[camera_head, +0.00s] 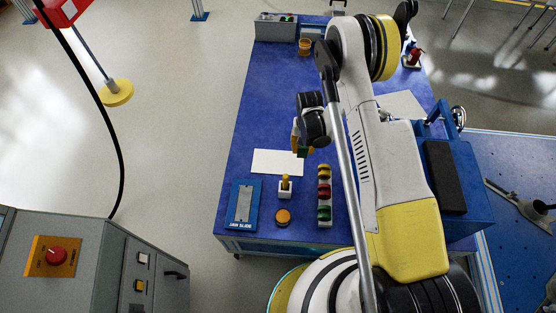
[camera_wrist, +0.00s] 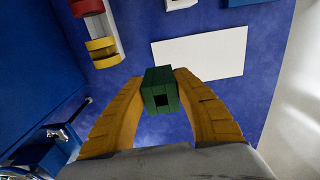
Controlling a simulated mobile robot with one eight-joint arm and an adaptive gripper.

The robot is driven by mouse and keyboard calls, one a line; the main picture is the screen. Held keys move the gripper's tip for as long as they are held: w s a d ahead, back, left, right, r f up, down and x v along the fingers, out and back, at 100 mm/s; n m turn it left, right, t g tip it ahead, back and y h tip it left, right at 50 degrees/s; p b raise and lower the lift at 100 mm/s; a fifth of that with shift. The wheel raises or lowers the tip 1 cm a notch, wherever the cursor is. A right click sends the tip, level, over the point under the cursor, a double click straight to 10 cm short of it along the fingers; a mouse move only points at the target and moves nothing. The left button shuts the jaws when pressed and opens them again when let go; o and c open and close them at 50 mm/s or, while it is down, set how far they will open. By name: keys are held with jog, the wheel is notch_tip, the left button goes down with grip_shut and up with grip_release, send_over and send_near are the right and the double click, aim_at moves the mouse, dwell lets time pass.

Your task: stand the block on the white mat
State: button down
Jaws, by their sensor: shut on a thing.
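The green block (camera_wrist: 161,92) is held between the two yellow fingers of my gripper (camera_wrist: 162,88), with a dark square hole in the face turned to the wrist camera. In the head view, my gripper (camera_head: 301,143) and part of the green block (camera_head: 303,152) show at the right end of the white mat (camera_head: 274,162). The white mat (camera_wrist: 202,54) lies flat and bare on the blue table beyond the block in the wrist view. The block appears raised off the table; its exact height is unclear.
The blue table (camera_head: 270,100) has open room behind the mat. Another white sheet (camera_head: 402,105) lies right of my arm.

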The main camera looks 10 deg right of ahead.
jog(key=w+a+f+b, duration=0.1)
jog(key=a+f, duration=0.1)
jog(key=a, duration=0.1)
jog(key=w+a+f+b, duration=0.1)
jog(key=a+f, duration=0.1)
jog(key=a, duration=0.1)
jog(key=w+a+f+b, duration=0.1)
jog(key=a+f, duration=0.1)
jog(key=a, duration=0.1)
jog(key=shift+w, duration=0.15)
notch_tip(320, 180, down, 4)
jog(key=b, duration=0.2)
jog(key=shift+a+b, duration=0.1)
jog(key=shift+b, duration=0.2)
jog(key=shift+r, duration=0.1)
jog(key=c, duration=1.1)
grip_release()
jog(key=shift+o, duration=0.2)
